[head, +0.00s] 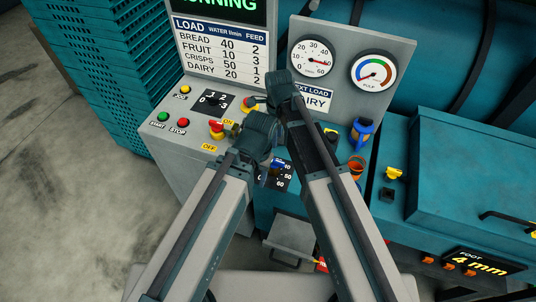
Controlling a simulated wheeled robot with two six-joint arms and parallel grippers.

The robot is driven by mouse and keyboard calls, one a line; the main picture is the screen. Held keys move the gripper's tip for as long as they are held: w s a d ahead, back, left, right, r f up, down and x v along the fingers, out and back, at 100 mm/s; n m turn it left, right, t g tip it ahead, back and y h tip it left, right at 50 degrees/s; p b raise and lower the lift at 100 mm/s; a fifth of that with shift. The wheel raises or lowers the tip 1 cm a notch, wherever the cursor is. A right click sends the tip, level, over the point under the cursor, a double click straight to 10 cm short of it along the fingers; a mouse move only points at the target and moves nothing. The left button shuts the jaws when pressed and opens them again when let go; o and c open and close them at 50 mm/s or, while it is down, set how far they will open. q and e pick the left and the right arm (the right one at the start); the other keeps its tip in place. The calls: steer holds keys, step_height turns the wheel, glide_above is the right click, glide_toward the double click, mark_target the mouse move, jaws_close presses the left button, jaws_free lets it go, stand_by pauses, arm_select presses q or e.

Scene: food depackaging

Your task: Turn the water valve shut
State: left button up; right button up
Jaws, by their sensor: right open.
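The water valve (279,166) shows as a blue handle on a black dial plate marked with numbers including 40 and 60, low on the front of the grey console. My arm links cover part of it. My right gripper (267,177) is open and close to the valve, largely hidden by the arms; I cannot tell whether it touches the handle. My left arm's dark joint stands just above and left of the valve, and my left gripper is hidden. The round water gauge (312,58) has its needle towards the high end.
The console (180,150) carries a red emergency knob (216,127), green and red buttons and a black selector (212,101). A load board (220,45) stands behind. A blue part (362,131) and an orange ring (356,165) lie to the right. Teal crates (105,60) are stacked at left.

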steer(key=shift+w+a+r+m, duration=0.1)
steer(key=shift+w+a+m, duration=0.2)
steer(key=shift+m, duration=0.3)
step_height(320, 180, down, 14)
steer(key=b, duration=1.4)
steer(key=shift+r, duration=0.1)
steer(key=shift+c, duration=0.3)
jaws_close()
